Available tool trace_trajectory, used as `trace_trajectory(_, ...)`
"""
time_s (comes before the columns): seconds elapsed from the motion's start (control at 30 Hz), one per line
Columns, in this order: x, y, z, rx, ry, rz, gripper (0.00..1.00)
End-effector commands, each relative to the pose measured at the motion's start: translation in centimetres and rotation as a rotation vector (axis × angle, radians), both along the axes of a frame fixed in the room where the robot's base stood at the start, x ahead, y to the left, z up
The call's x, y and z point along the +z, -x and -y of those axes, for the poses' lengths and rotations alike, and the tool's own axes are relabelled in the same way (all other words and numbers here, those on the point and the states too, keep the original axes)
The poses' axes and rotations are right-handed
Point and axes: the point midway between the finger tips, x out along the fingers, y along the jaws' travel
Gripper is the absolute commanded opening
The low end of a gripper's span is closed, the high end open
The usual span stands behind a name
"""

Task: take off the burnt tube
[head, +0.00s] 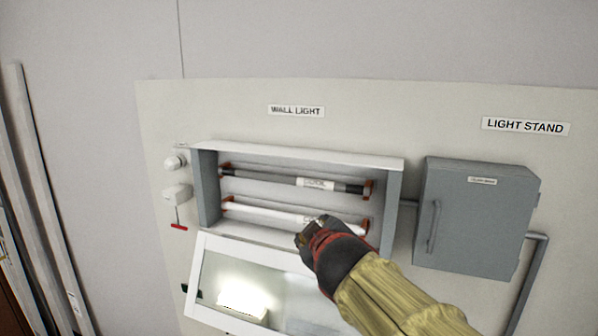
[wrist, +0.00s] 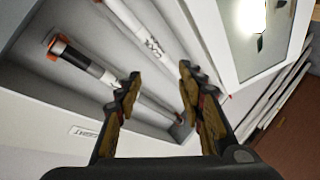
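The burnt tube (head: 285,178), with blackened ends, sits in the upper pair of orange-red holders inside the open wall light box (head: 207,190). In the wrist view the burnt tube (wrist: 92,66) runs diagonally, partly hidden behind my left finger. A clean white tube (head: 265,212) sits in the lower holders; it also shows in the wrist view (wrist: 155,35), passing behind my right finger. My gripper (head: 312,230) is in front of the lower tube's right part in the head view. In the wrist view my gripper (wrist: 158,78) is open, with nothing held between its fingers.
The box's glazed cover (head: 215,285) hangs open below it. A switch with a red handle (head: 178,227) is on the panel at the left. A grey cabinet (head: 478,225) with a handle and conduit is on the right. The panel above the box is clear apart from labels.

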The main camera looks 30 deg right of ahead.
Motion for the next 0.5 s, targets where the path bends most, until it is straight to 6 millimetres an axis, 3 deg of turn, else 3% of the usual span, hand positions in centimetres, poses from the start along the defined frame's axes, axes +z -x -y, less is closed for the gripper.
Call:
trace_trajectory(0.03,2.1,-2.2,1.4,0.041,0.097,0.030,0.39)
trace_trajectory(0.1,4.6,-4.9,2.4,0.120,0.230,0.062,0.39)
trace_trajectory(0.2,6.6,-7.9,2.9,0.244,0.388,0.074,0.39)
trace_trajectory(0.3,7.1,-9.8,2.9,0.351,0.496,0.061,0.39)
trace_trajectory(0.5,6.7,-11.3,2.9,0.475,0.596,0.028,0.39)
